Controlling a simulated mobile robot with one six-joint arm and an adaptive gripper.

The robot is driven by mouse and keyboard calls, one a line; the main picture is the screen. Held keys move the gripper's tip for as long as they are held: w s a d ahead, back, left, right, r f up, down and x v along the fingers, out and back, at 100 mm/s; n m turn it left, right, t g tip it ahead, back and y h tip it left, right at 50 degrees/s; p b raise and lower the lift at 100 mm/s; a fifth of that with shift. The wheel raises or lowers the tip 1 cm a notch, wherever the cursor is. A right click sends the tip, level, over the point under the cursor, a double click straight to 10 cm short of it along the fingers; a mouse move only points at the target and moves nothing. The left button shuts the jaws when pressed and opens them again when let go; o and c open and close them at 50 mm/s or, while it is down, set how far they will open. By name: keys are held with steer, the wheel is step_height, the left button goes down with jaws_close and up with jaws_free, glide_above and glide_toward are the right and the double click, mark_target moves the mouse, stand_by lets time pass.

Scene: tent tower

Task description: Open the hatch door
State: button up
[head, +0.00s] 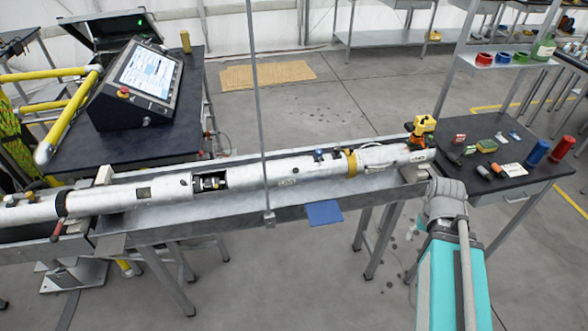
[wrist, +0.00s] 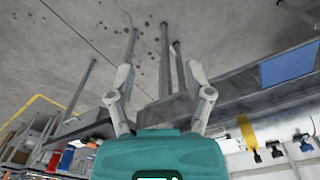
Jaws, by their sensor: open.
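A long white cylindrical tube (head: 285,171) lies along a metal trough bench (head: 240,212). A rectangular opening (head: 211,181) in its side shows dark parts inside; a smaller grey rectangle (head: 143,193) is to its left. I cannot tell which part is the hatch door. My gripper's two grey fingers (wrist: 160,70) are spread apart with nothing between them in the wrist view. In the head view my arm rises at the right, in front of the tube's right end; the fingers are not distinguishable there. The tube shows at the lower right of the wrist view (wrist: 285,165).
A blue plate (head: 323,212) juts from the bench front; it also shows in the wrist view (wrist: 288,66). A thin upright post (head: 258,100) crosses before the tube. A control console (head: 137,82) stands behind left. A tool table (head: 500,150) is at right.

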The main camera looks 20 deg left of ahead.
steer(key=w+a+r+n+t+p, duration=0.1)
steer(key=w+a+r+p, duration=0.15)
steer(key=w+a, duration=0.35)
steer(key=n+t+y+p, duration=0.2)
steer(key=n+t+p, duration=0.1)
steer(key=n+p, duration=0.3)
glide_toward(296, 170)
step_height(296, 170, up, 4)
steer(key=s+d+m, duration=0.1)
steer(key=shift+s+p, duration=0.1)
steer(key=shift+p, duration=0.35)
steer(key=shift+f, duration=0.15)
steer(key=b+x, duration=1.2)
steer(key=x, duration=0.1)
steer(key=shift+s+a+f+b, duration=0.1)
steer(key=shift+a+f+b, duration=0.15)
steer(key=shift+b, duration=0.15)
